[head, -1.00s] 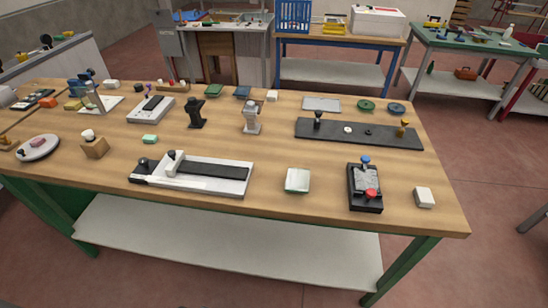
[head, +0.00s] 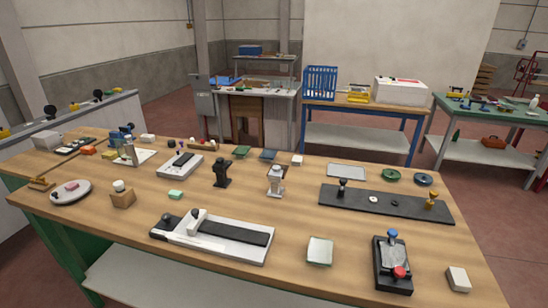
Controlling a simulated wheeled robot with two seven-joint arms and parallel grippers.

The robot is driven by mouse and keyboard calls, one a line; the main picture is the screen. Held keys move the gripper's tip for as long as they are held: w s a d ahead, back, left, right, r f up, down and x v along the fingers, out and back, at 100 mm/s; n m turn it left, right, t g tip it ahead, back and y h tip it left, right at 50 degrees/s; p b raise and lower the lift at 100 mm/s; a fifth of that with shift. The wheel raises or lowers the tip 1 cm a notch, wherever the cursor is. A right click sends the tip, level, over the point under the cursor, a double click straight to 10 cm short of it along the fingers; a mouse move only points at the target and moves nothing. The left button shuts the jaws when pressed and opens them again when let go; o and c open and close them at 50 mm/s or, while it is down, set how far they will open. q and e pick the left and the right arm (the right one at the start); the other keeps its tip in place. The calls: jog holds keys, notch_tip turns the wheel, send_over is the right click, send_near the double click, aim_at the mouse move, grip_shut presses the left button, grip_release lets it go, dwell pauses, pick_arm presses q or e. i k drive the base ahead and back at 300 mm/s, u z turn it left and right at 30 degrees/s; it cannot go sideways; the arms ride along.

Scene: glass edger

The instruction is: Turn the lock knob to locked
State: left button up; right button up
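I cannot tell for sure which knob is the lock knob. A small black device (head: 380,262) stands at the front right of the wooden bench, with a blue knob (head: 392,233) at its back and a red knob (head: 399,272) at its front. A white fixture (head: 235,252) with a dark bed lies at the front middle and has a white-stemmed knob with a dark top (head: 194,220) near its left end. A long dark plate (head: 385,206) further back carries a black knob (head: 342,186) and a brass-coloured knob (head: 432,198). Neither gripper shows in the head view.
The wooden bench (head: 300,220) also bears a pale square block (head: 320,250), a white block (head: 458,279), a black stand (head: 221,173) and a grey stand (head: 275,180). Other workbenches stand behind, with floor between. Bare wood shows between the fixtures.

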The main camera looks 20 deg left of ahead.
aim_at(166, 217)
jog(key=u, duration=0.85)
jog(key=k, duration=0.65)
jog(key=z, duration=0.45)
jog(key=i, duration=1.3)
jog(key=u, duration=0.95)
